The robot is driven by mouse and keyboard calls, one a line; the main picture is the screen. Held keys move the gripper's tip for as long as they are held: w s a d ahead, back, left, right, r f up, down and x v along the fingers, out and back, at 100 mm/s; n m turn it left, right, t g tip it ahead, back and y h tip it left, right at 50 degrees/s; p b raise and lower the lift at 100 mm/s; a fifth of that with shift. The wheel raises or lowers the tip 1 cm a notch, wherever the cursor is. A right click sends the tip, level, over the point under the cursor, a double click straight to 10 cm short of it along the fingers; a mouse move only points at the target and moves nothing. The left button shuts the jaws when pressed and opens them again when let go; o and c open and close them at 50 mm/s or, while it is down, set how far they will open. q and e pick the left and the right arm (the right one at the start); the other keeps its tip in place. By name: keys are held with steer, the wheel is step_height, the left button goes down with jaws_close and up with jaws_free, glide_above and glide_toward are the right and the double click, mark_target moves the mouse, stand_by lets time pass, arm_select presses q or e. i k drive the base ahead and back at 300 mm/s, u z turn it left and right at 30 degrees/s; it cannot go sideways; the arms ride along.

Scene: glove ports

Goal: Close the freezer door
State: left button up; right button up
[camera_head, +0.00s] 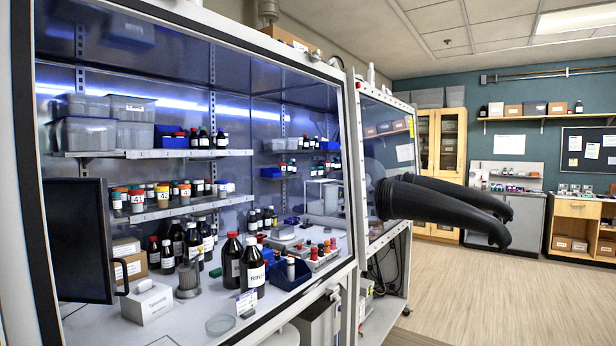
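A grey-white box-like unit (318,322) stands low beneath the front of the glass-fronted cabinet (349,225), partly cut off by the bottom edge. I cannot tell whether it is a freezer or has a door. Neither of my grippers shows in this view.
Two long black gloves (440,202) stick out to the right from the cabinet side. Wooden floor (470,295) is open at right. A wooden cabinet (440,140) and benches line the back.

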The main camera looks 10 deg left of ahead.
mark_target(77, 209)
steer(key=z, duration=0.05)
steer(key=i, duration=0.9)
steer(key=u, duration=0.3)
